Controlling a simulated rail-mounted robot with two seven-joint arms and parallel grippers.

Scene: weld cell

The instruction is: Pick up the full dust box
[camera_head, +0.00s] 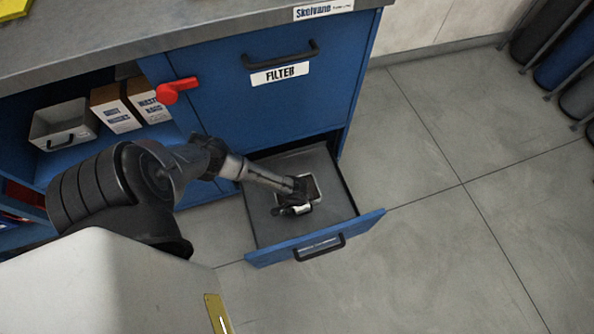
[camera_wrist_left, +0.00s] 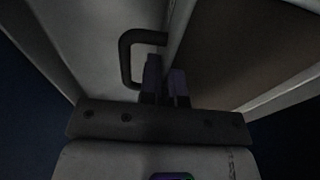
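The dust box (camera_head: 318,188) is a small pale open-topped box standing in the pulled-out drawer. Brown content fills its inside in the left wrist view, where its pale wall (camera_wrist_left: 98,45) and a dark handle (camera_wrist_left: 128,60) also show. My left gripper (camera_head: 299,190) reaches down into the drawer at the box. In the left wrist view its two fingers (camera_wrist_left: 166,80) are close together, one on each side of the box's thin wall beside the handle, and look closed on it. The arm and gripper hide part of the box. My right gripper is not in view.
The blue drawer front (camera_head: 350,236) stands out from the cabinet under the FILTER panel (camera_head: 290,95). A red handle (camera_head: 176,90) sticks out at the left. A grey bin (camera_head: 62,128) and cartons (camera_head: 113,112) stand on the shelf.

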